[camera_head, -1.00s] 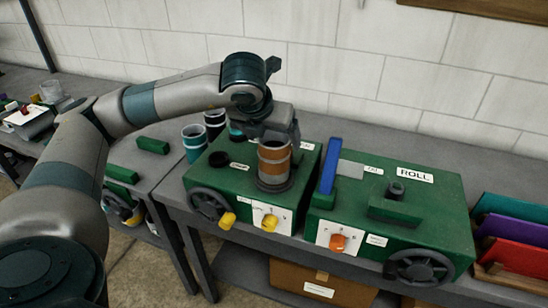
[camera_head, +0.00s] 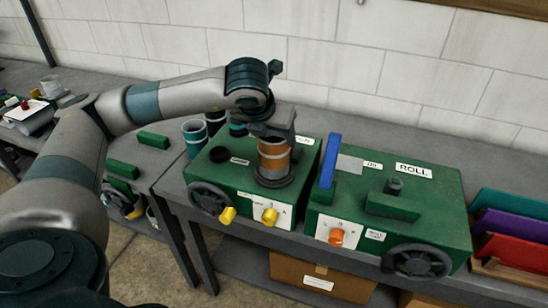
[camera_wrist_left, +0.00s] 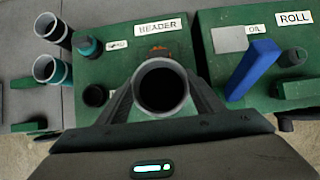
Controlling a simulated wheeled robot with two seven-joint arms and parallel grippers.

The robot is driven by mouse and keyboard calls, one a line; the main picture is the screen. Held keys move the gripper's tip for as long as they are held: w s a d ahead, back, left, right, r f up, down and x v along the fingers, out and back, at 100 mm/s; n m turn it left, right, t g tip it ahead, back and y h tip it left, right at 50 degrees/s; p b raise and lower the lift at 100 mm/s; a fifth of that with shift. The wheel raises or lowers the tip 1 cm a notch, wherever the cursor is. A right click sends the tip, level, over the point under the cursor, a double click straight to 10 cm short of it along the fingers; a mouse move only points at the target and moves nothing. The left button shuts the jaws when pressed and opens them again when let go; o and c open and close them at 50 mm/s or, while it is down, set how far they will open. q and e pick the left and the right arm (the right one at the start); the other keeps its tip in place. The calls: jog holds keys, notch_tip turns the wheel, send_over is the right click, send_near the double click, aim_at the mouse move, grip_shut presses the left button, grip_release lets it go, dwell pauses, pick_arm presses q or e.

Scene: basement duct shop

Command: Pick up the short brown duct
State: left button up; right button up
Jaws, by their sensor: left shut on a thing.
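The short brown duct (camera_head: 273,160) stands upright on a dark round seat on top of the left green machine (camera_head: 222,178), which the left wrist view labels BEADER. In the left wrist view the duct (camera_wrist_left: 163,88) shows its open round top between my fingers. My left gripper (camera_head: 272,138) comes down from above and is shut on the duct near its upper part. The duct's base appears to be still at the seat; I cannot tell whether there is a gap. My right gripper is not in view.
The green ROLL machine (camera_head: 400,215) with a blue upright bar (camera_head: 329,160) stands close on the right. Teal and dark ducts (camera_head: 195,138) stand behind on the left. Coloured folders (camera_head: 510,225) are at the far right. A cardboard box (camera_head: 322,279) sits below.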

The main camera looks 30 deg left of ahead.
pick_arm(q)
jog(key=shift+r, duration=0.2)
jog(key=shift+r+b, duration=0.2)
jog(key=shift+b, duration=0.15)
notch_tip(320, 180, up, 3)
jog(key=shift+w+r+b, duration=0.1)
jog(key=shift+b, duration=0.9)
jog(key=s+d+r+b, duration=0.2)
jog(key=s+d+r, duration=0.2)
jog(key=d+r, duration=0.3)
jog(key=d, duration=0.4)
jog(key=shift+b, duration=0.4)
jog(key=shift+s, duration=0.1)
